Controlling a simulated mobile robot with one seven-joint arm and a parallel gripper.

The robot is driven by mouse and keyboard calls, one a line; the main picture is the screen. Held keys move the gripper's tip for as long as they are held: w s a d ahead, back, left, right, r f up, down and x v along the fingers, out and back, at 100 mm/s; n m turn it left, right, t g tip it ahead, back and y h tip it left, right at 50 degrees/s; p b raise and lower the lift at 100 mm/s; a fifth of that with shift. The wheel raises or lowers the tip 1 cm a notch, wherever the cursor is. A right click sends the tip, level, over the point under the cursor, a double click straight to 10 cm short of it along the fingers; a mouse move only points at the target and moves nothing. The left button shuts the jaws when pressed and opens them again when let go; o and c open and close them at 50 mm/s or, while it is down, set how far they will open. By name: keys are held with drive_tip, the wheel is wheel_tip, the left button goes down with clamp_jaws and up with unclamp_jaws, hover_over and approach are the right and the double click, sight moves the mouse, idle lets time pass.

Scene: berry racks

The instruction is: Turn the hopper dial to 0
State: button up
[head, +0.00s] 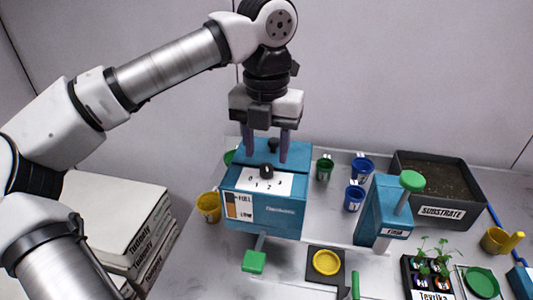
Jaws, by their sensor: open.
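The hopper (280,214) is a blue box with a lid, standing on the table below my gripper. Its dial (267,170) is a small black knob above a white plate (261,186) with the marks 0, 1 and 2. Which mark the dial points at is too small to tell. My gripper (267,160) is open and points down, its two purple fingers apart above and around the dial area. It seems empty. Whether the fingers touch the hopper or dial cannot be told from this view.
A green paddle (254,262) sticks out below the hopper. A yellow cup (208,207) stands at its left. Blue cups (353,198), a blue stand with a green knob (411,181), and a substrate tray (476,208) are to the right. Stacked white bags (115,215) lie at left.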

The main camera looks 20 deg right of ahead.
sight(266, 166)
drive_tip(key=shift+f, duration=1.7)
drive_tip(key=c, duration=1)
drive_tip(key=m+b, duration=0.2)
drive_tip(key=m, duration=0.1)
drive_tip(key=shift+m, duration=0.4)
drive_tip(key=m+b, duration=0.1)
drive_tip(key=m, duration=0.3)
drive_tip(key=shift+m, duration=0.3)
drive_tip(key=m+b, duration=0.1)
drive_tip(key=m, duration=0.3)
drive_tip(key=shift+m, duration=0.3)
drive_tip(key=shift+r+m, duration=0.1)
drive_tip(key=shift+m, duration=1.8)
